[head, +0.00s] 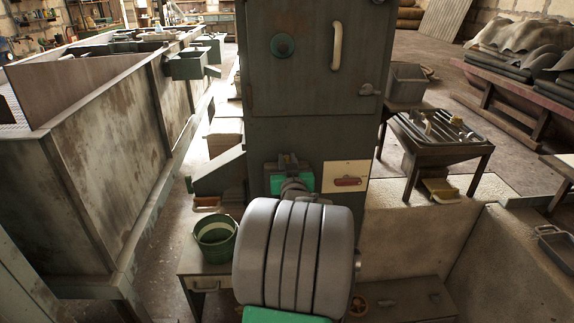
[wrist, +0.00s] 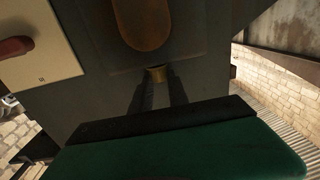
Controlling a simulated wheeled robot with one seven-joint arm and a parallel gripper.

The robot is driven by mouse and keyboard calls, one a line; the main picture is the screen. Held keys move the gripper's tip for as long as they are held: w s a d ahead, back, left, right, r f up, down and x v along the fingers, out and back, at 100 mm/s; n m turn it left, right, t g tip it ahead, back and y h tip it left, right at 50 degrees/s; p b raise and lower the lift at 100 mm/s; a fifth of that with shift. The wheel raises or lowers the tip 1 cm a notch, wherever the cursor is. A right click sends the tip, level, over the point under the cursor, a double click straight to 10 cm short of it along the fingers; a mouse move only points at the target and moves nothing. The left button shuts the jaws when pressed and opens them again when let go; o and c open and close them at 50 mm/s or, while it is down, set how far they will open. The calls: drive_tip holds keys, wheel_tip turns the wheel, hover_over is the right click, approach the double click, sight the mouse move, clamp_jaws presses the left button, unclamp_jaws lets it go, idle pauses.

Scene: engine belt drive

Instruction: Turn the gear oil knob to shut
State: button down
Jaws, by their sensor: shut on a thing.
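The gear oil knob (wrist: 157,74) is a small brass-coloured piece on the dark cabinet face in the wrist view. The two dark fingers of my gripper (wrist: 158,88) reach up to it and are shut on it, one on each side. The fingers cover part of the knob, and I cannot tell its turn position. In the head view my gripper's green body (head: 276,184) is against the front of the grey-green cabinet (head: 300,135), and the knob is hidden there. A brown oval window (wrist: 143,22) sits beside the knob, above it in the wrist view.
A pale panel with a red handle (head: 347,181) is close to the right of my gripper in the head view; the red handle shows in the wrist view (wrist: 14,47). A green bucket (head: 214,238) stands on a low bench at left. A cream handle (head: 337,46) is higher up.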

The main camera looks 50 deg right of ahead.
drive_tip(key=b, duration=0.2)
drive_tip(key=n+t+y+b, duration=0.1)
drive_tip(key=b, duration=0.1)
drive_tip(key=f+y+b, duration=0.1)
drive_tip(key=b, duration=0.1)
drive_tip(key=shift+s+d+f+n+t, duration=0.1)
drive_tip(key=shift+s+d+n+t, duration=0.2)
drive_tip(key=shift+n, duration=0.1)
drive_tip(key=shift+r+n+t+y+b, duration=0.3)
drive_tip(key=shift+n+t+y+b, duration=0.15)
drive_tip(key=shift+b, duration=0.3)
drive_tip(key=shift+w+r, duration=0.1)
drive_tip(key=shift+r, duration=0.15)
drive_tip(key=shift+a, duration=0.1)
drive_tip(key=c, duration=1.3)
unclamp_jaws()
drive_tip(key=v, duration=0.7)
drive_tip(key=shift+s+a, duration=0.15)
drive_tip(key=shift+s, duration=0.25)
